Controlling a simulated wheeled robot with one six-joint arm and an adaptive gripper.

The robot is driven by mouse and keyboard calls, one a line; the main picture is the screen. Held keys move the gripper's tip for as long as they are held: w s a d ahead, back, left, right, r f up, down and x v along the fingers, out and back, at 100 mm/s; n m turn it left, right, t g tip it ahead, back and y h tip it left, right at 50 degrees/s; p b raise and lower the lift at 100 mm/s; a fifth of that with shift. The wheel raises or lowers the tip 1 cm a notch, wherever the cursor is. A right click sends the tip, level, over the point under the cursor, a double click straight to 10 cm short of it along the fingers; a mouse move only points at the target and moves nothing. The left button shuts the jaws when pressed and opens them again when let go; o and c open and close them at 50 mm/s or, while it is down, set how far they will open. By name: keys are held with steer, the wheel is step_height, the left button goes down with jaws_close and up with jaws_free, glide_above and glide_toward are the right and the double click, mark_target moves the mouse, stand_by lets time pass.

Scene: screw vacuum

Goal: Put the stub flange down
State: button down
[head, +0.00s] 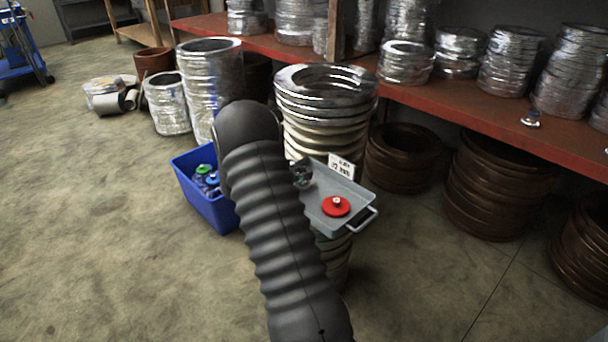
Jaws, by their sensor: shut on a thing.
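My gripper (301,174) shows only in part, small and dark, beyond my ribbed black arm. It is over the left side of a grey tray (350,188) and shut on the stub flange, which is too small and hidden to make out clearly. I cannot tell whether the flange touches the tray.
The tray sits against a tall ring stack (325,100), with a white card (341,165) at its back. A blue bin (208,210) with coloured-capped items stands left. A red shelf (480,110) carries foil-wrapped rings and a small metal part (531,118).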

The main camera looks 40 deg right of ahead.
steer(key=shift+d+f, duration=0.5)
steer(key=shift+f, duration=0.1)
steer(key=shift+f, duration=0.1)
steer(key=c, duration=0.8)
jaws_free()
steer(key=shift+o, duration=0.2)
